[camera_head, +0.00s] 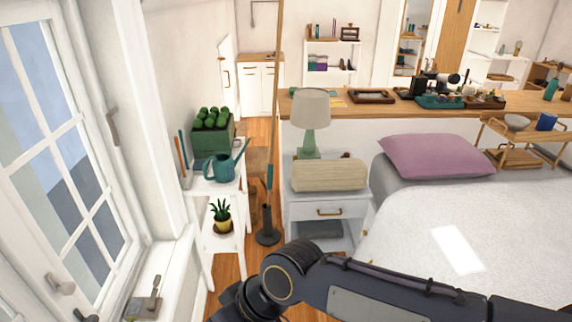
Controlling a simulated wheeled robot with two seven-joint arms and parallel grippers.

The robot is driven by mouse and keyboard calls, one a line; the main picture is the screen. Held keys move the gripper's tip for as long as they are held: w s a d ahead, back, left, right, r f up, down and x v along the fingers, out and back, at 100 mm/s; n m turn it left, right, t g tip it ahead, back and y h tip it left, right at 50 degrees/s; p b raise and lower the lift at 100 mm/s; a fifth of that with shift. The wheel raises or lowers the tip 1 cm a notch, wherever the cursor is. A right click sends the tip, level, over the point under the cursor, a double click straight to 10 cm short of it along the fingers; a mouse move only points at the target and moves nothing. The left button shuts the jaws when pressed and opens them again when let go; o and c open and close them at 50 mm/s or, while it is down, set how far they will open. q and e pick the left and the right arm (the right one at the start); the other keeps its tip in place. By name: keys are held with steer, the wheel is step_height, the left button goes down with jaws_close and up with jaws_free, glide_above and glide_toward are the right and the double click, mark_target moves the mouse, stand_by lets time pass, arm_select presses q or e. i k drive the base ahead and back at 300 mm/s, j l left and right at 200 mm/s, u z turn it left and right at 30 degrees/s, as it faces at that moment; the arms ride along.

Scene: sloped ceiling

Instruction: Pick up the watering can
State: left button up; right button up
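A teal watering can (219,168) stands on the upper shelf of a narrow white stand (217,187) beside the window wall. Its long spout points up and to the right. A green planter with round green plants (211,136) is right behind it. A dark arm of mine crosses the lower right of the view, with its joint low in the middle, well short of the watering can. No gripper fingertips show in the view.
A potted succulent (221,217) sits on the stand's lower shelf. A dark umbrella-like holder (267,225) stands on the floor right of the stand. A white nightstand (327,208) with a green lamp (312,120) and the bed (440,215) are to the right. The window (60,150) fills the left.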

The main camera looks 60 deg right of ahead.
mark_target(223, 166)
steer(key=z, duration=1.45)
